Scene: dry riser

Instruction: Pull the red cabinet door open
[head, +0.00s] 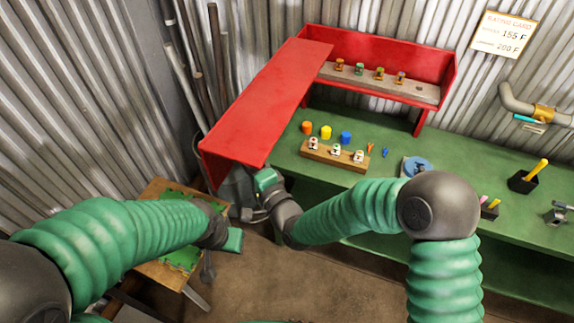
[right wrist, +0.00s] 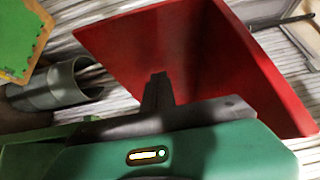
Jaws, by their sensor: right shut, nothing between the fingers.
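The red cabinet (head: 375,50) stands at the back of the green bench against the corrugated wall. Its front is uncovered and shows a shelf inside. A broad red panel (head: 262,100), seemingly its door, reaches from the cabinet's left end toward me. My right gripper (head: 240,192) is at the panel's near, lower end. In the right wrist view, its dark fingers (right wrist: 158,82) are shut with nothing between them, in front of the red panel (right wrist: 195,60); contact cannot be told. My left gripper (head: 228,238) is lower left, apart from the panel; its finger gap is not clear.
A grey bin (right wrist: 60,87) with rods is left of the panel. A small wooden table (head: 155,270) with a green mat is below it. The green bench (head: 310,180) carries a wooden block (head: 335,156) with fittings, coloured caps and a blue disc (head: 416,166).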

